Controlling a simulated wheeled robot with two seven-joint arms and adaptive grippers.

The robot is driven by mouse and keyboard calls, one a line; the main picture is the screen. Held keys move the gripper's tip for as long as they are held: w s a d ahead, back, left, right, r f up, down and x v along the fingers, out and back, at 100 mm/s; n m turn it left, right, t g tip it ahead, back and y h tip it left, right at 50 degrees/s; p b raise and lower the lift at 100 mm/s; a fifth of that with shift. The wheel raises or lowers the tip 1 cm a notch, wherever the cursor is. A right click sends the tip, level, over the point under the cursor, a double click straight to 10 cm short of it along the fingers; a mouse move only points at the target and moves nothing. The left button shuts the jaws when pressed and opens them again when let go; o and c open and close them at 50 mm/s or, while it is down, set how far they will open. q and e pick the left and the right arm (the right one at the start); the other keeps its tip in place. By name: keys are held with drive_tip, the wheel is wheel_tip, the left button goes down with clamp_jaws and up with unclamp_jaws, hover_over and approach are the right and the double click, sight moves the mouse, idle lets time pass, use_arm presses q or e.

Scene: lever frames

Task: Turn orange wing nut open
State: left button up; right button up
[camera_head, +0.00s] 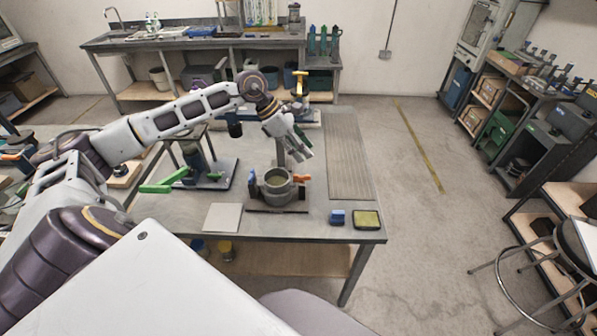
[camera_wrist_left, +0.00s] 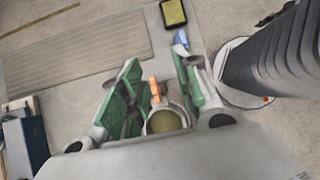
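The orange wing nut (camera_head: 301,178) sits on the right side of a round grey pot-like body (camera_head: 277,187) on the workbench. In the left wrist view the orange wing nut (camera_wrist_left: 155,90) shows between my fingers, at the edge of the round body (camera_wrist_left: 166,122). My left gripper (camera_head: 302,150) is above and slightly behind the body, apart from the nut as far as the head view shows. In the wrist view its green-padded fingers (camera_wrist_left: 156,66) are spread apart with nothing held. My right gripper is not in view.
A blue part (camera_head: 252,179) is on the body's left side. A green lever (camera_head: 165,182) and a dark fixture stand to the left. A blue block (camera_head: 337,217) and a yellow-topped pad (camera_head: 367,219) lie at front right. The ribbed mat (camera_head: 347,155) is clear.

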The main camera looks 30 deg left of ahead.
use_arm(q)
drive_tip(key=s+a+y, duration=0.1)
drive_tip(key=a+y, duration=0.1)
drive_tip(key=a, duration=0.4)
drive_tip(key=shift+a+r+g, duration=0.3)
drive_tip(key=shift+g, duration=0.1)
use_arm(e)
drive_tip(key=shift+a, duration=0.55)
use_arm(q)
drive_tip(key=shift+s+d+f, duration=0.1)
drive_tip(key=shift+f, duration=0.05)
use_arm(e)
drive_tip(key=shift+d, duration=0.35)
use_arm(q)
drive_tip(key=p, duration=0.3)
approach(301, 176)
drive_tip(key=x, duration=0.4)
drive_tip(key=shift+d+f, duration=0.25)
drive_tip(key=shift+f, duration=0.1)
drive_tip(key=shift+x, duration=1.35)
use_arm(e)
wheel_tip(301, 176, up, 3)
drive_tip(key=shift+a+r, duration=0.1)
use_arm(q)
drive_tip(key=shift+c, duration=0.2)
clamp_jaws()
